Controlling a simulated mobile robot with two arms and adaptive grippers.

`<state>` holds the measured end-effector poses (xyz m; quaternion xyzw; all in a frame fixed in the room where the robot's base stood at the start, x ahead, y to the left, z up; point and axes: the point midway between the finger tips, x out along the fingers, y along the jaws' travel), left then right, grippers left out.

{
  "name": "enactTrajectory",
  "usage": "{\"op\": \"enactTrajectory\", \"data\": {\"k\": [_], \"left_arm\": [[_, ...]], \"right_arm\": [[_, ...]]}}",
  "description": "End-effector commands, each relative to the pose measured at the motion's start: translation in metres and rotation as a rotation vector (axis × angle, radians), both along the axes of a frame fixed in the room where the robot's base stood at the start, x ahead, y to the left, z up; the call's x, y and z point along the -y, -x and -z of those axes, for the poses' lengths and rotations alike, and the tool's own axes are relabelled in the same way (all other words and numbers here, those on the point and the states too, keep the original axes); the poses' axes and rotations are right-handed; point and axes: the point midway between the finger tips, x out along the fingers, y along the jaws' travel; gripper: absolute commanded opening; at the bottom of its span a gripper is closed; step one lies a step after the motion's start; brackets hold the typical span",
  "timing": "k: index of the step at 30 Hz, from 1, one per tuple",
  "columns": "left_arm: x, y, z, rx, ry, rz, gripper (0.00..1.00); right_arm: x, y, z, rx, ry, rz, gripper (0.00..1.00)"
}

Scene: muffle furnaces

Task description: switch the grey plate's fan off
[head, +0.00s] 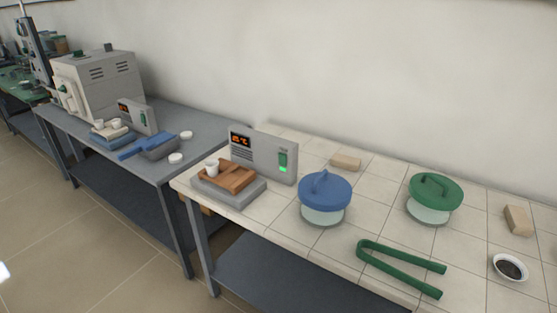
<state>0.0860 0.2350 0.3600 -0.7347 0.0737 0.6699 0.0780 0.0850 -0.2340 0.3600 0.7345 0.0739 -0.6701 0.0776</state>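The grey plate (246,199) sits at the left end of the tiled table, with a brown wooden rack and a white crucible (212,169) on it. Behind it stands a grey control box (262,149) with an orange-lit display (241,142) and a green switch (283,157). The lower part of the switch glows bright green. Neither gripper is in view.
A blue-lidded vessel (324,191), green-lidded vessel (435,193), green tongs (400,268) and a dish of dark powder (510,267) stand on the tiled table (300,252). A furnace (100,84), a second control box (137,115) and a blue plate (113,141) are on the left table.

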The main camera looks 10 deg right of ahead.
Motion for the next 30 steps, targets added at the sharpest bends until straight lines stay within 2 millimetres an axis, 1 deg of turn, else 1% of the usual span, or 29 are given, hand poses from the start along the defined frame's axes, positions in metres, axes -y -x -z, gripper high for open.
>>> {"op": "enactTrajectory", "data": {"k": [6,15,30], "left_arm": [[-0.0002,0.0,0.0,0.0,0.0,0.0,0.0],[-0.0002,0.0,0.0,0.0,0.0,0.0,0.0],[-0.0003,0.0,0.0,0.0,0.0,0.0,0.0]], "right_arm": [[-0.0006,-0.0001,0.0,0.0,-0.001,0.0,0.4],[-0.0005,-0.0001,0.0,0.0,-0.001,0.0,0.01],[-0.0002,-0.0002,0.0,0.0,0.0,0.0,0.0]]}}
